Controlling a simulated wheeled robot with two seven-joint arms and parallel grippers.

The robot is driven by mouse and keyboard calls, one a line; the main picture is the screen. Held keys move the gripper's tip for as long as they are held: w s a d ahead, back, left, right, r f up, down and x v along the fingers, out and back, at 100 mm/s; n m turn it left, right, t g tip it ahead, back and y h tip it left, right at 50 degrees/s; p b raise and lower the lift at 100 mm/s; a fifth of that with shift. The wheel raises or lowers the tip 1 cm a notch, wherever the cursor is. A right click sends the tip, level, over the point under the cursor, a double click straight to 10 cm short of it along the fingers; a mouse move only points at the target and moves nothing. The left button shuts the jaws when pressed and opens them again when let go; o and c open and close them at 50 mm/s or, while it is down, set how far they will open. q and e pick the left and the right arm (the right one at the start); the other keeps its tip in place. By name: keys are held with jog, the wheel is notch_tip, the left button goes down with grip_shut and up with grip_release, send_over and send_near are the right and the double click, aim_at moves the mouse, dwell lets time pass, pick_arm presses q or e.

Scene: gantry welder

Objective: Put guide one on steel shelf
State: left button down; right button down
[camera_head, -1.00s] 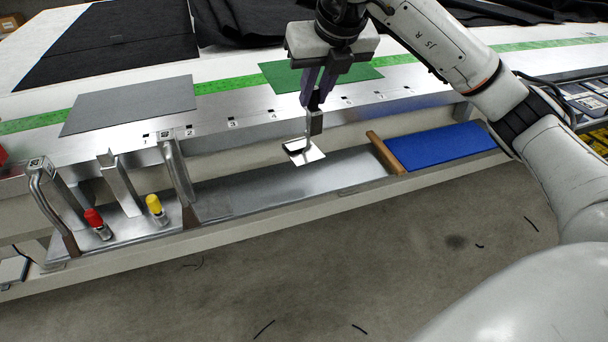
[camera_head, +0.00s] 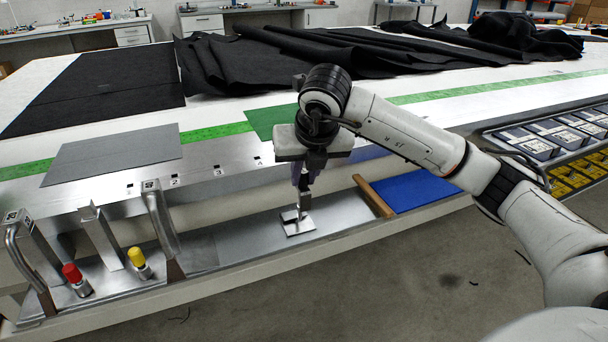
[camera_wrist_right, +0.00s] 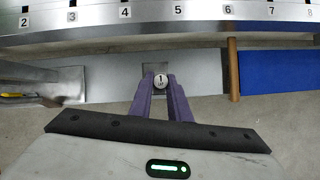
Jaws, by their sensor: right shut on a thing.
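Guide one (camera_head: 298,228) is a small metal plate with an upright part in my right gripper (camera_head: 301,204). In the right wrist view, guide one (camera_wrist_right: 160,81) shows a round white top marked "1" between the purple fingers of my right gripper (camera_wrist_right: 160,88). The gripper is shut on it and points down. The guide is over the bare middle of the steel shelf (camera_head: 340,208), left of the wooden divider. Its plate looks at or very near the shelf surface; I cannot tell whether it touches. The steel shelf (camera_wrist_right: 108,76) also shows in the wrist view. My left gripper is not in view.
A wooden divider (camera_head: 373,196) and a blue mat (camera_head: 418,190) lie to the right. Red-capped (camera_head: 76,279) and yellow-capped (camera_head: 138,262) pieces and metal brackets stand at the left. The numbered table edge runs behind. Bare shelf lies on both sides of the guide.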

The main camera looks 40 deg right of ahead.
jog(key=c, duration=1.6)
grip_release()
jog(key=shift+f, duration=0.1)
